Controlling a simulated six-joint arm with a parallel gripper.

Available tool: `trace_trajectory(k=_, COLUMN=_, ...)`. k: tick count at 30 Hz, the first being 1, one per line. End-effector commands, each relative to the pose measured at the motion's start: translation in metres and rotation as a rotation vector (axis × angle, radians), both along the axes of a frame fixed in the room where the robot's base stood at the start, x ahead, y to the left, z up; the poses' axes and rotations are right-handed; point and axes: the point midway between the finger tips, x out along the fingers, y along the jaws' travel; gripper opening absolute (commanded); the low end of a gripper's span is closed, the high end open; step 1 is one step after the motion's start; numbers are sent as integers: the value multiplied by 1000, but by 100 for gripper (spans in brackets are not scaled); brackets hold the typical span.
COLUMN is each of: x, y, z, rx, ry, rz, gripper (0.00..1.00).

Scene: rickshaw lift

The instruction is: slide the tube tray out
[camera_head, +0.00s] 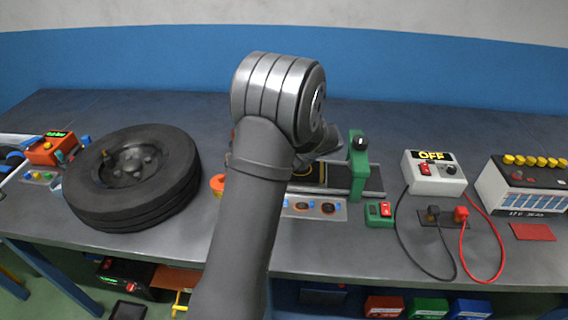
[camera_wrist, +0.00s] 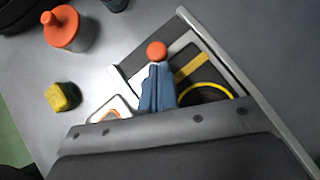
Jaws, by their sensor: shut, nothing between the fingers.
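My gripper (camera_wrist: 157,70) shows in the wrist view as two blue fingers pressed together, with nothing between them. An orange ball-shaped knob (camera_wrist: 157,51) shows right at the fingertips; I cannot tell whether they touch it. A pale grey tray (camera_head: 316,209) with dark, orange-ringed round spots and small blue parts lies at the table's front, right of my arm; it looks like the tube tray. A white corner with an orange ring (camera_wrist: 108,112) shows left of the fingers in the wrist view, mostly covered by my gripper body. In the head view my arm hides the fingers.
A dark plate with a yellow ring (camera_wrist: 207,92) lies right of the fingers, beside a green post (camera_head: 358,165). An orange-topped bottle (camera_wrist: 66,28) and yellow block (camera_wrist: 62,97) stand left. A tyre (camera_head: 133,175) lies left; a charger box (camera_head: 434,172) and battery (camera_head: 525,184) stand right.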

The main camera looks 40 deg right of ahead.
Motion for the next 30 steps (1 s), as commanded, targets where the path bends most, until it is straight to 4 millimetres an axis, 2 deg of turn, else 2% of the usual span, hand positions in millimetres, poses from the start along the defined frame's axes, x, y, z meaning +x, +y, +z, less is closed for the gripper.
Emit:
trace_trajectory(k=6, x=20, y=20, z=0, rx=0, ry=-1, rz=4, gripper=0)
trace_trajectory(k=17, x=21, y=22, z=1, rx=5, ry=-4, rz=6, gripper=0)
trace_trajectory(k=20, x=13, y=19, z=1, rx=6, ry=-3, rz=4, gripper=0)
trace_trajectory(k=26, x=-25, y=3, z=3, rx=0, ry=0, rz=-7, gripper=0)
trace_trajectory(k=30, x=-47, y=-5, z=31, rx=-7, ry=-2, rz=-5, gripper=0)
